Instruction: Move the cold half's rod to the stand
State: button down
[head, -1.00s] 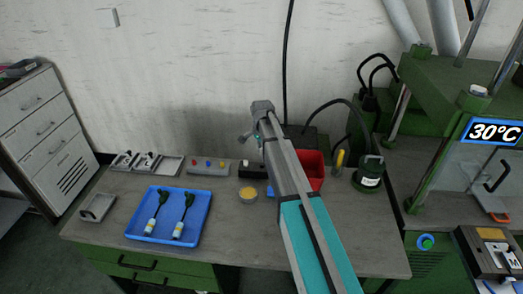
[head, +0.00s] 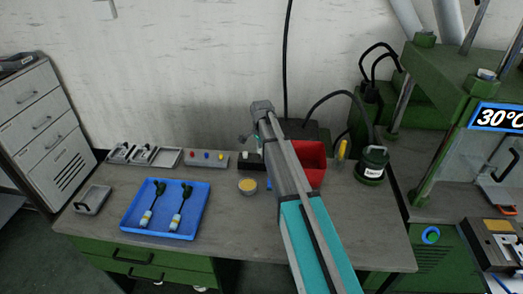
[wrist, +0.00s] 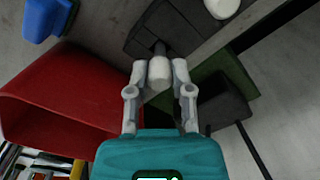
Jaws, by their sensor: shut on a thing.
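My gripper (wrist: 159,90) is shut on a pale, cylindrical rod (wrist: 159,74), one finger on each side, in the wrist view. A dark pin shows past the rod's far end, against a dark stepped block (wrist: 135,38) that looks like the stand. I cannot tell whether the pin touches or enters it. A white knob (wrist: 222,6) shows on this block. A mould half (head: 500,246) lies at the lower right.
A red bin (head: 310,163) is close beside my gripper; it also fills the left of the wrist view (wrist: 60,100). The bench's front middle is clear.

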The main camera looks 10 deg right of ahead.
jog(key=shift+f+b, duration=0.85)
jog(key=shift+f, duration=0.2)
jog(key=shift+c, duration=2.2)
grip_release()
jog(key=shift+r, duration=0.2)
notch_tip(320, 180, up, 10)
jog(key=p, duration=1)
jog(key=s+n, duration=1.2)
jog(key=s, duration=1.7)
jog(key=shift+a+n, duration=0.3)
jog(key=shift+a, duration=0.15)
